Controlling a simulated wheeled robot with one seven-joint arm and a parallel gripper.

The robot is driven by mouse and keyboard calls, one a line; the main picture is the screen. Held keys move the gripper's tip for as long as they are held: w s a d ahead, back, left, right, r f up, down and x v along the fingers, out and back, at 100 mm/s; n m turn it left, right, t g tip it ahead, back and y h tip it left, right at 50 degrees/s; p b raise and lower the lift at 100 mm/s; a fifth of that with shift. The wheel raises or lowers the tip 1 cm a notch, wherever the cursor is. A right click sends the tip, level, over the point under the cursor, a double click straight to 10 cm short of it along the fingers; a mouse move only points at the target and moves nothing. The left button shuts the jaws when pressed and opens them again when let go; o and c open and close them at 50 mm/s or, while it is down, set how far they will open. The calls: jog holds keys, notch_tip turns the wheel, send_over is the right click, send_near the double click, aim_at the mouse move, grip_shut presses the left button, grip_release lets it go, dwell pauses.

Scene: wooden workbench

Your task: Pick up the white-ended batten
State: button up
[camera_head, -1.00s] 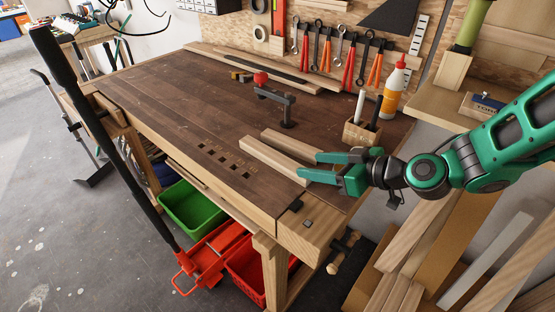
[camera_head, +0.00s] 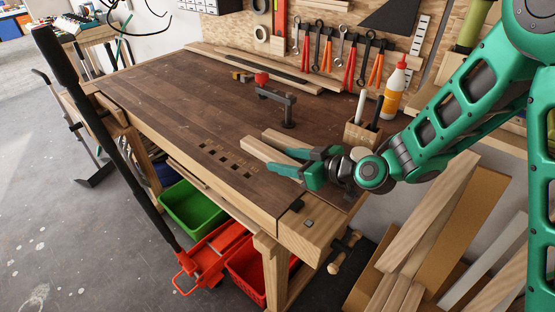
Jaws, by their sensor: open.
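Two pale wooden battens lie side by side on the workbench (camera_head: 160,110): a front batten (camera_head: 257,148) and a rear batten (camera_head: 284,138). I cannot make out a white end on either; their right ends are hidden by my gripper. My green gripper (camera_head: 277,159) is open, with its fingers pointing left over the right part of the front batten. One finger shows on each side of that batten in the picture. I cannot tell whether the fingers are above it or down at its level.
A clamp with a red knob (camera_head: 287,108) stands behind the battens. A wooden block with pens (camera_head: 360,135) and a glue bottle (camera_head: 393,92) stand at the right rear. Square holes (camera_head: 225,158) lie left of the battens. The bench's left part is mostly clear.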

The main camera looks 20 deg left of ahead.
aim_at(275, 159)
jog(key=shift+x, duration=1.45)
jog(key=shift+r, duration=0.1)
jog(key=c, duration=1.2)
jog(key=shift+c, duration=0.2)
jog(key=shift+r, duration=0.15)
